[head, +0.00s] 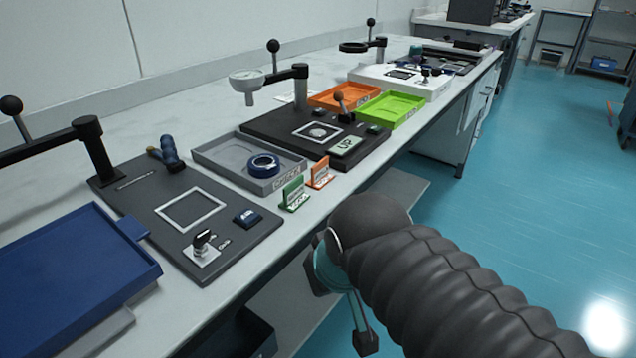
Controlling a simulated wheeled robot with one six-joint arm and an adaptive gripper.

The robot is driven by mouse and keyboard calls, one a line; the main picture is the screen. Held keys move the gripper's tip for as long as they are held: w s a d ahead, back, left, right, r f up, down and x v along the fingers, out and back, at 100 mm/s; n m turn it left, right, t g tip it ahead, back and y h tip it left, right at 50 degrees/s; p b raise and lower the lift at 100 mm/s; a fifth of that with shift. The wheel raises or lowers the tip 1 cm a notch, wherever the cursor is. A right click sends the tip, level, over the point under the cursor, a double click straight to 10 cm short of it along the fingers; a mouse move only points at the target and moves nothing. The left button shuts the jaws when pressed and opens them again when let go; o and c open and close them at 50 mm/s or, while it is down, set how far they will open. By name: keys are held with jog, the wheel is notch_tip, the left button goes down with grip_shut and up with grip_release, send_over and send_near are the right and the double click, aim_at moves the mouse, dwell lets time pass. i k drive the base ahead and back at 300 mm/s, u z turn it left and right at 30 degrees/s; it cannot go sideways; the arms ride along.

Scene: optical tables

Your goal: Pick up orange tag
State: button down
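The orange tag (320,172) is a small upright card on a foot, standing near the front edge of the white bench top. A similar green tag (294,193) stands just left of it, nearer to me. My gripper (338,305) is in front of the bench edge, below and to the right of the tags in the picture, and apart from both. Its two dark fingertips look spread apart, with nothing visible between them. My arm hides part of the gripper.
A grey tray (228,160) with a blue tape roll (263,166) lies behind the tags. A black station (277,131) with a post and sign is at the back right. A dark panel (150,205) and blue tray (70,265) lie left. The right-hand floor is clear.

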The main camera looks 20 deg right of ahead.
aim_at(320, 177)
jog(key=z, duration=0.5)
jog(key=k, duration=1.15)
jog(key=z, duration=0.35)
jog(key=i, duration=0.65)
jog(key=z, duration=0.4)
